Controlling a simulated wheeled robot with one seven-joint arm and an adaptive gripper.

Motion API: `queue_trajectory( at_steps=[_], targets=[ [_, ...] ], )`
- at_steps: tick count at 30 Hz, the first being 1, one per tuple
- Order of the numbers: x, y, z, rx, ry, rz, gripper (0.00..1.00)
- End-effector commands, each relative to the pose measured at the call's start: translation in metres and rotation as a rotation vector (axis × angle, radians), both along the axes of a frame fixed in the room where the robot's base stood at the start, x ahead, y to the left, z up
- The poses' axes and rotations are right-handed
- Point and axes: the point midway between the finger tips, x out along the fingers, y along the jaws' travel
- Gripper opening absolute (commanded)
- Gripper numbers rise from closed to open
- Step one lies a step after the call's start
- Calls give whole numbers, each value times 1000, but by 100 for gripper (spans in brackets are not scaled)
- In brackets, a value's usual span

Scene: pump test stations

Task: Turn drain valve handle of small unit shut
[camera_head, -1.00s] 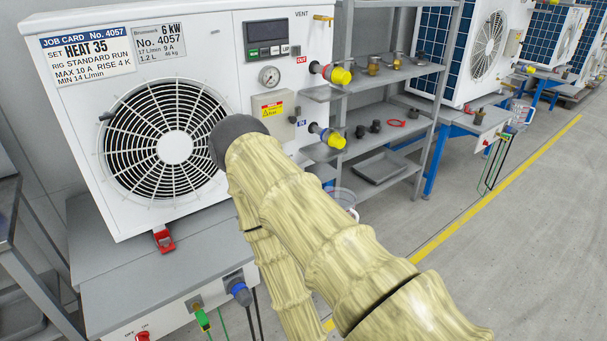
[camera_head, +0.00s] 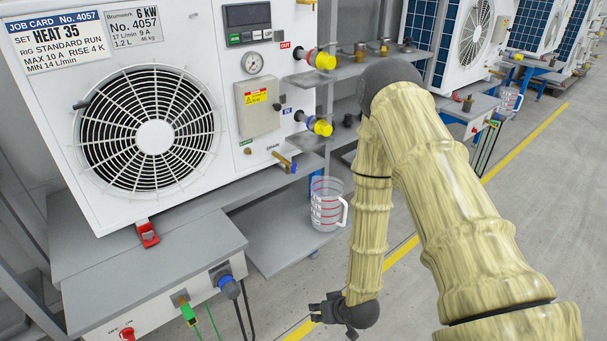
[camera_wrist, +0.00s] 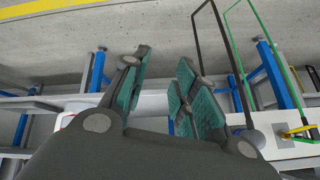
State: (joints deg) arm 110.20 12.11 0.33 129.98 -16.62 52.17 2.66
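The drain valve (camera_head: 283,160) sticks out of the lower right of the white unit's front, beside a DRAIN label. It looks brass with a blue part at its outer end; its exact handle angle is too small to tell. The unit (camera_head: 60,130) has a 6 kW plate and a large fan grille. My gripper (camera_head: 330,312) hangs low, in front of and below the valve, apart from it. In the wrist view my gripper (camera_wrist: 165,88) has its teal-padded fingers spread with nothing between them. The valve cannot be made out in the wrist view.
A clear jug (camera_head: 326,205) with red lines stands on a grey shelf (camera_head: 275,240) below the valve. Yellow-capped ports (camera_head: 320,126) project above. The bench box (camera_head: 160,300) has green and blue plugs with hanging cables. Open floor (camera_head: 480,260) lies right.

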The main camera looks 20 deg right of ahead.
Motion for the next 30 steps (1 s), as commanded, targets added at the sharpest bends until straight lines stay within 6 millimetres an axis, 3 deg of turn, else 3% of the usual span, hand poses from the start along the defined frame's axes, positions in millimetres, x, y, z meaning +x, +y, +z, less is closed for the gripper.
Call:
queue_trajectory(
  at_steps=[1,3,6,9,13,18,23,30],
  targets=[
    [46,-7,15,30,-115,-3,29],
    [104,-17,49,71,-275,4,29],
    [172,-34,105,121,-489,20,29],
    [219,-53,161,159,-672,37,29],
    [253,-71,216,190,-837,59,29],
    [269,-82,250,207,-932,75,29],
    [281,-79,254,209,-943,79,29],
    [315,-66,253,208,-942,80,29]
  ],
)
